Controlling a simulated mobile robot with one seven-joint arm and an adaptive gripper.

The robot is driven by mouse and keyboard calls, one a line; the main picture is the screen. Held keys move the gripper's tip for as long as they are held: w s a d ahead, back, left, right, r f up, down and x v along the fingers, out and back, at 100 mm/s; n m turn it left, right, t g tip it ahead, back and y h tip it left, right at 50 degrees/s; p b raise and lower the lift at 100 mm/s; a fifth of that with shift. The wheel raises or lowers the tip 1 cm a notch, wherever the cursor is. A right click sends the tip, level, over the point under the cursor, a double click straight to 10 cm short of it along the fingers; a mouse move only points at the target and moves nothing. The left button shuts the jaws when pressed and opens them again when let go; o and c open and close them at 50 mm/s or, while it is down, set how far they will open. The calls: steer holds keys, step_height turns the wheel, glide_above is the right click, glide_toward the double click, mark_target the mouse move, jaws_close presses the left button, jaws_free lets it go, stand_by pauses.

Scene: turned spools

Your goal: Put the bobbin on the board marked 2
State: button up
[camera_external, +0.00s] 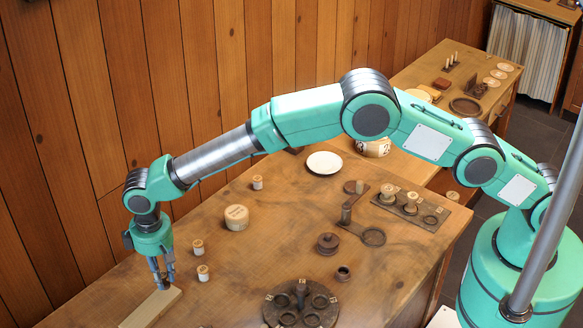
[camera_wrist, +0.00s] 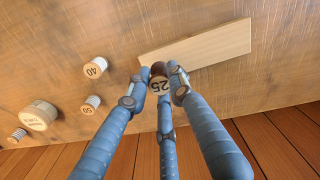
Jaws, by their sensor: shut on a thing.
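My gripper (camera_external: 163,287) is at the far end of a pale wooden plank (camera_external: 152,309), at the left of the table. In the wrist view my gripper (camera_wrist: 161,86) has its fingers closed around a small round piece (camera_wrist: 160,85) with a pale face marked 25 and a dark brown part behind it. I cannot tell whether this piece touches the plank (camera_wrist: 205,44). A dark spool-like piece (camera_external: 328,244) stands mid-table. A dark board (camera_external: 430,218) with several round places, some filled, lies at the right; its marks are too small to read.
Pale cylinders marked 40 (camera_wrist: 95,68) and 50 (camera_wrist: 91,104) stand near my gripper, with a wider pale cylinder (camera_external: 236,218) behind. The wooden wall is close on the left.

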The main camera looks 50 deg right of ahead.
steer(key=shift+w+a, duration=0.1)
steer(key=shift+w, duration=0.05)
steer(key=shift+f+b, duration=0.3)
steer(key=shift+f, duration=1.4)
steer(key=shift+f, duration=0.15)
steer(key=o, duration=0.8)
steer(key=shift+c, duration=0.2)
step_height(320, 180, up, 12)
steer(key=shift+r+p, duration=0.15)
steer(key=shift+p, duration=0.65)
